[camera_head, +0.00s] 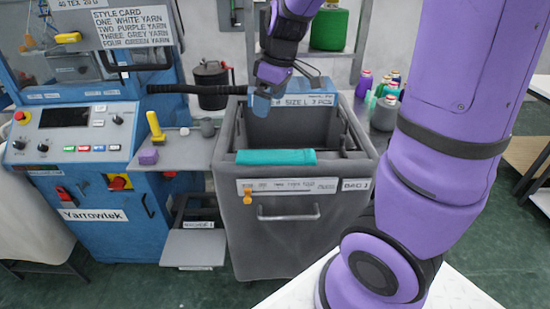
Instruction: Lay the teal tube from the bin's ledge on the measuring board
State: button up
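A teal tube (276,157) lies lengthwise from left to right on the front ledge of the grey bin (290,228). My gripper (260,106) is at the end of my purple arm, over the back left part of the bin's opening. It is apart from the tube, farther back and higher in the picture. Its fingers are small and seen from behind the arm, so their opening is unclear. I cannot make out a measuring board with certainty.
A blue knitting machine (105,222) stands left of the bin, with a grey side shelf (187,152) holding a purple block (148,156) and a yellow-handled tool (155,127). Several yarn cones (384,113) stand right of the bin. My arm hides much of the right side.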

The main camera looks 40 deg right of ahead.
aim_at(275, 155)
jog(key=w+d+f+n, duration=0.1)
jog(key=w+d+f, duration=0.1)
jog(key=f, duration=0.6)
jog(key=w+d+f+n+g+h, duration=0.1)
jog(key=w+d+f, duration=0.1)
jog(key=f, duration=0.6)
jog(key=w+d+f+n, duration=0.2)
jog(key=w+f, duration=0.1)
jog(key=f, duration=0.5)
jog(key=shift+d+g+h, duration=0.3)
jog(key=shift+d+g, duration=0.05)
jog(key=shift+g, duration=0.05)
jog(key=c, duration=0.9)
